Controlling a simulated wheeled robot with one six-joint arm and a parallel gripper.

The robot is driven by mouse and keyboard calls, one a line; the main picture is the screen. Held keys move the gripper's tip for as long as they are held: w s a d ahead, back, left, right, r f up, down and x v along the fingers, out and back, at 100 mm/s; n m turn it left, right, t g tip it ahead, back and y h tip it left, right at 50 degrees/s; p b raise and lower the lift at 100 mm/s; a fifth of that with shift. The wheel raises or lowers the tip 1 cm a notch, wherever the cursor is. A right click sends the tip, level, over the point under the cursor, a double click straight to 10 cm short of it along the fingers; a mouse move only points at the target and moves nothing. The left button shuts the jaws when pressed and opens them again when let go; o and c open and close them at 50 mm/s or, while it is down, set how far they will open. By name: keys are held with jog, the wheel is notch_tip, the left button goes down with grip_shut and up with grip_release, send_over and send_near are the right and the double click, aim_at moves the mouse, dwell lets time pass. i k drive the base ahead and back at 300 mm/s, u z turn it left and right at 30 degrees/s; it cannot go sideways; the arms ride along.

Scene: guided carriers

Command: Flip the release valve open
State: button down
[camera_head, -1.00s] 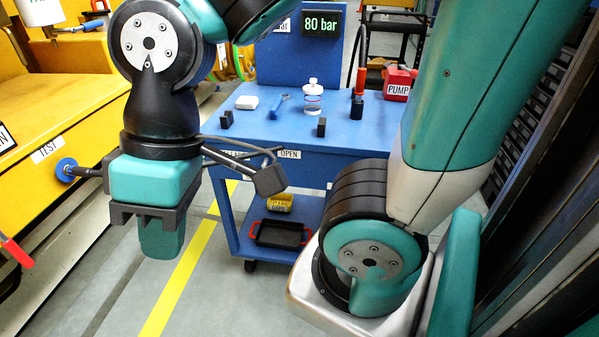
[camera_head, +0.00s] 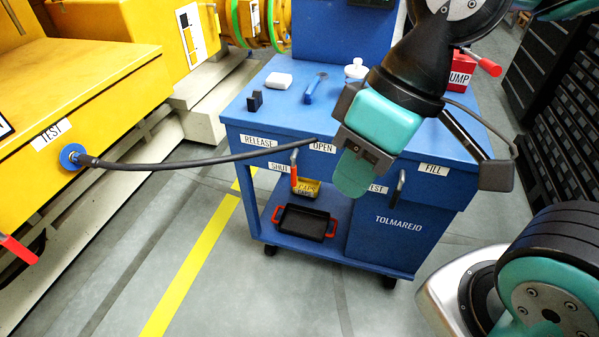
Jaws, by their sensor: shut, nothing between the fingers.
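The release valve's lever (camera_head: 294,172) has a red grip and hangs down on the front of the blue cart (camera_head: 235,112). It lies beside the SHUT label (camera_head: 278,167), below the RELEASE label (camera_head: 258,141) and left of and below the OPEN label (camera_head: 322,147). My gripper (camera_head: 352,180) has teal fingers, shut and empty. In the picture it is right of the lever and apart from it, covering part of the cart's front. The fingertips point down. Its depth from the cart front is hard to tell.
A dark hose (camera_head: 190,166) runs from the TEST port (camera_head: 72,157) on the yellow machine to the cart front near OPEN. A red-handled tray (camera_head: 303,222) and yellow box (camera_head: 306,187) sit on the lower shelf. Floor at left is free.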

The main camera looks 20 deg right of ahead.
aim_at(293, 167)
jog(key=k, duration=0.65)
jog(key=z, duration=0.1)
jog(key=i, duration=0.65)
jog(key=u, duration=0.65)
jog(key=i, duration=0.5)
jog(key=u, duration=0.5)
